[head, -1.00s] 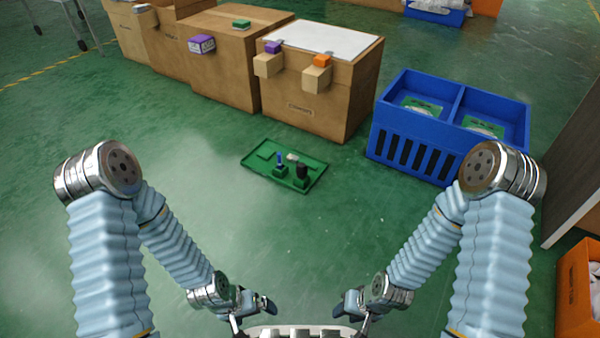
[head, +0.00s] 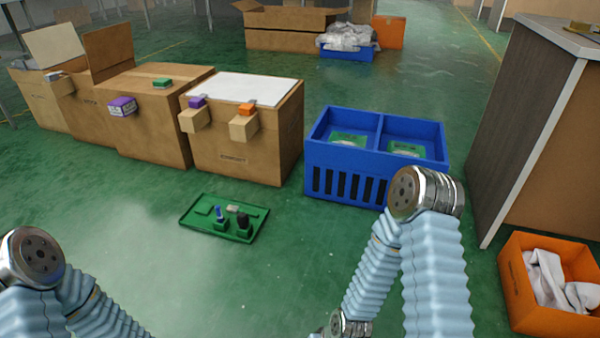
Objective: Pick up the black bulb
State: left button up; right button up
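A small black upright piece (head: 242,220), which looks like the black bulb, stands on a green tray (head: 200,222) on the floor ahead of me. Next to it on the same tray are a thin blue upright piece (head: 219,212) and a small whitish piece (head: 232,208). My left arm comes in at the lower left and my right arm at the lower right. Both grippers lie below the picture's edge. Neither arm reaches the tray.
Cardboard boxes (head: 246,150) with small purple, orange and green blocks stand behind the tray. A blue two-part crate (head: 345,185) stands to its right. An orange bin (head: 540,315) with white cloth and a dark-sided cabinet (head: 525,110) are at the right. Floor around the tray is clear.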

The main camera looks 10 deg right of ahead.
aim_at(242, 218)
jog(key=i+l+u, duration=0.1)
jog(key=u, duration=1.1)
jog(key=l+u, duration=0.7)
jog(key=l, duration=0.25)
jog(key=l+u, duration=0.35)
jog(key=k+l, duration=0.1)
jog(key=l, duration=0.35)
jog(key=k+l+u, duration=0.1)
jog(key=l, duration=0.35)
jog(key=k+l, duration=0.1)
jog(key=l, duration=0.4)
